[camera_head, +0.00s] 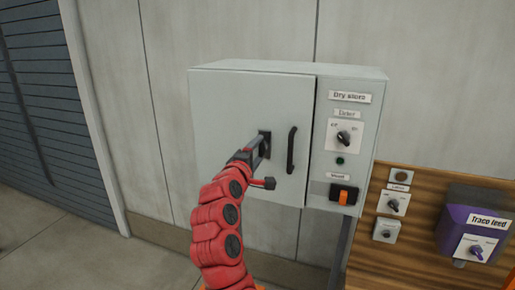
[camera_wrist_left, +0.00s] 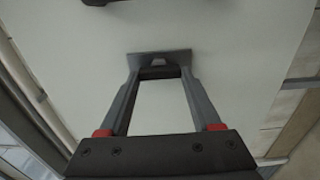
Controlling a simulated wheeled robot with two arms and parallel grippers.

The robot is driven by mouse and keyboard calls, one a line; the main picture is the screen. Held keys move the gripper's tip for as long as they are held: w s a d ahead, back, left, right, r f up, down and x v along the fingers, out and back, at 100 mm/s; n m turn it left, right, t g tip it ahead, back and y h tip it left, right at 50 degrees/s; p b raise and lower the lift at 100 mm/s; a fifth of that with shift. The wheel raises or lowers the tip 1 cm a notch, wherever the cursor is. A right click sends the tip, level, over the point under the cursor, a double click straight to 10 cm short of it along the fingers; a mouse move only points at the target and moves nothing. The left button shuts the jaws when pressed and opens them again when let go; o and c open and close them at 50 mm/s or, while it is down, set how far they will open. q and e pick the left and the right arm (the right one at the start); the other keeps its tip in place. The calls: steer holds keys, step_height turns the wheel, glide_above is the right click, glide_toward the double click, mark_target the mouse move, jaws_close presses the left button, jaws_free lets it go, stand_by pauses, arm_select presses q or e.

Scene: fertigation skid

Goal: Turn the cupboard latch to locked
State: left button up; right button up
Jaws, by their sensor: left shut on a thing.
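The cupboard (camera_head: 225,105) is a pale grey box on the wall with its door shut. The latch (camera_head: 265,136) is a small dark plate with a knob on the door, left of the black door handle (camera_head: 291,150). My left gripper (camera_head: 262,145) reaches the latch, and its fingers are shut on it. In the left wrist view, the fingertips of my left gripper (camera_wrist_left: 158,72) meet at the latch (camera_wrist_left: 158,55), and the knob is partly hidden between them. I cannot read which way the latch is turned. My right gripper is not in view.
Right of the door is a panel labelled "Dry store" (camera_head: 350,96) with a rotary switch (camera_head: 344,137) and an orange rocker switch (camera_head: 343,195). A wooden board (camera_head: 400,255) at lower right carries small controls and a purple "Trace feed" box (camera_head: 462,218).

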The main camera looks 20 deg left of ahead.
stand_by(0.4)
arm_select(q)
steer(key=o, duration=1.4)
steer(key=shift+a, duration=0.1)
steer(key=shift+s, duration=0.1)
steer(key=s+b, duration=0.5)
steer(key=b, duration=0.1)
steer(key=s+b, duration=0.5)
steer(key=s, duration=0.1)
steer(key=s+b, duration=0.6)
steer(key=shift+a+b, duration=0.25)
steer(key=shift+b, duration=0.1)
